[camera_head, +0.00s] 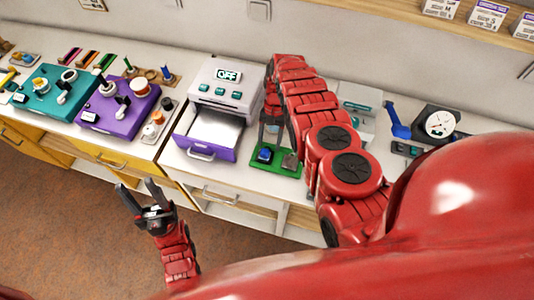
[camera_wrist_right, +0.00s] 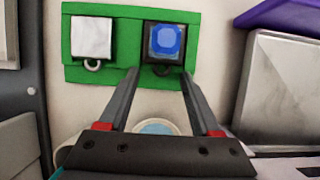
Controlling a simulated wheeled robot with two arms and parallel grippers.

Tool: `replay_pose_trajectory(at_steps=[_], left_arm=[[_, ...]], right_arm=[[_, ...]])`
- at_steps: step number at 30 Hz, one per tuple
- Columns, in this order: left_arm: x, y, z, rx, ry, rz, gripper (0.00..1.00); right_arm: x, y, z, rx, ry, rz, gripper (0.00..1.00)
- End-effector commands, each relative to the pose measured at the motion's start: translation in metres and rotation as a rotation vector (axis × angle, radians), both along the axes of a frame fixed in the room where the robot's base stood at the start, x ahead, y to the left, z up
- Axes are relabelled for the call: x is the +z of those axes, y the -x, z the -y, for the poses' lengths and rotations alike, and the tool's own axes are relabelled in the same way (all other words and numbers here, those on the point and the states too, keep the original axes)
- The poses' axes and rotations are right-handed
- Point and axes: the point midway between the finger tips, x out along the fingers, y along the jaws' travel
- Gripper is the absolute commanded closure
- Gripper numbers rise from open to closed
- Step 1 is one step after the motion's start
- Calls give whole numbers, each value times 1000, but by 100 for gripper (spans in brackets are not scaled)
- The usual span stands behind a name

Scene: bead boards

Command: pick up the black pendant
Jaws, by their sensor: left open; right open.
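The black pendant (camera_wrist_right: 147,57), a dark square with a blue stone and a small loop, lies on the right half of a green board (camera_wrist_right: 126,74) in the right wrist view. In the head view the pendant (camera_head: 264,154) is at the board's left. A silver-white pendant (camera_wrist_right: 92,37) lies beside it on the board. My right gripper (camera_wrist_right: 160,72) is open, its fingertips at the black pendant's loop end, one on each side; contact cannot be told. In the head view my right gripper (camera_head: 273,143) points down over the board. My left gripper (camera_head: 136,185) is open and empty over the floor.
A white machine with an open purple drawer (camera_head: 208,152) stands just left of the green board. Purple (camera_head: 107,119) and teal (camera_head: 40,103) bead boards lie further left. A dial gauge (camera_head: 439,124) and blue-handled tool (camera_head: 397,120) are at right.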

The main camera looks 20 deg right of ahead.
Motion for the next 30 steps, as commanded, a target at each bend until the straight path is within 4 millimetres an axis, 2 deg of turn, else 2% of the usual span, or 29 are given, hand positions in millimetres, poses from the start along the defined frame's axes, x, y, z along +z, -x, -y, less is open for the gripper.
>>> replay_pose_trajectory(at_steps=[15, 17, 26, 30], left_arm=[[-5, 0, 0, 0, 0, 0, 50], [-4, 0, 0, 0, 0, 0, 50], [-4, 0, 0, 0, 0, 0, 50], [-4, 0, 0, 0, 0, 0, 50]], right_arm=[[-3, 0, 0, 0, 1, 1, 35], [-2, 0, 0, 0, 1, 1, 44], [-2, -1, 0, 0, 1, 1, 98], [-2, -1, 0, 0, 1, 1, 100]])
